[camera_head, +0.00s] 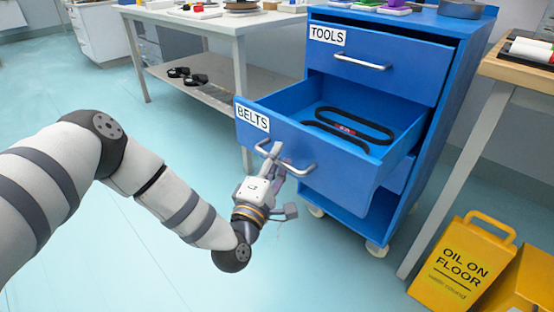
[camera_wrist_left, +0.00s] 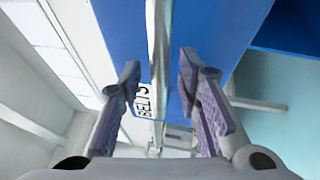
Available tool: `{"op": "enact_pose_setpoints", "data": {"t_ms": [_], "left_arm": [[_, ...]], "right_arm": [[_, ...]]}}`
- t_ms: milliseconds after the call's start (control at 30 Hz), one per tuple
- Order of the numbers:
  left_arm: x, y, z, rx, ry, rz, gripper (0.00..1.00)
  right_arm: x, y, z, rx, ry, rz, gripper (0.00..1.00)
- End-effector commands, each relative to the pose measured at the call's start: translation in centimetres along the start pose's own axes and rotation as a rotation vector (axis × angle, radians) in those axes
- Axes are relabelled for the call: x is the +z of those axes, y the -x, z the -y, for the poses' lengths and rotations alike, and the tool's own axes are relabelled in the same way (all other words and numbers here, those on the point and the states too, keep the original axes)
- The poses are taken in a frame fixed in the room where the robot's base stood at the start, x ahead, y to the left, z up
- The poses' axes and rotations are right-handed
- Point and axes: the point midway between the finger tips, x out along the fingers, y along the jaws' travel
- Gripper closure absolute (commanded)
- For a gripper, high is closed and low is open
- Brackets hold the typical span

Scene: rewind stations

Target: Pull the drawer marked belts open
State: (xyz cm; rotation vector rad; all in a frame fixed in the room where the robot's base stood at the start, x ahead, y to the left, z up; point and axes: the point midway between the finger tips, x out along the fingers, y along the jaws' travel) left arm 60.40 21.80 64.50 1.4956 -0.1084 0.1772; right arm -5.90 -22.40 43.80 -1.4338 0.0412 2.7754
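The blue drawer marked BELTS (camera_head: 330,152) stands well out of the cabinet, with black belts (camera_head: 348,125) inside. Its white BELTS label (camera_head: 252,117) is at the front's left end and also shows in the left wrist view (camera_wrist_left: 143,106). My left gripper (camera_head: 278,158) is at the left part of the drawer's metal handle (camera_head: 298,170). In the left wrist view the handle (camera_wrist_left: 159,50) runs between the two fingers (camera_wrist_left: 159,72), with a gap visible on each side. The gripper is open around it. My right gripper is not in view.
The TOOLS drawer (camera_head: 375,65) above is shut. The blue cabinet (camera_head: 455,60) stands on castors. A white table (camera_head: 215,25) is behind at left, a wooden-topped table (camera_head: 515,70) at right. A yellow oil sign (camera_head: 460,262) stands at lower right. Floor at left is clear.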

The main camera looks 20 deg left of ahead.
Motion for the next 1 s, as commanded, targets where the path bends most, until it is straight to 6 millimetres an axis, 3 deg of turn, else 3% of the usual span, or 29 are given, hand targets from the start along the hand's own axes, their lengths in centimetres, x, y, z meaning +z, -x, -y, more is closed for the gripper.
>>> {"op": "enact_pose_setpoints", "data": {"t_ms": [267,700,1000], "left_arm": [[0.0,0.4,0.1,-0.002,0.000,0.001,0.69],[0.0,10.6,0.1,-0.004,0.000,0.001,0.69],[0.0,12.0,0.0,0.000,0.001,0.000,0.69]], "right_arm": [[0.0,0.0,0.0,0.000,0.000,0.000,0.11],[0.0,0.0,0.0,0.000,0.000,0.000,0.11],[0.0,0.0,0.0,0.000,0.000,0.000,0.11]]}}
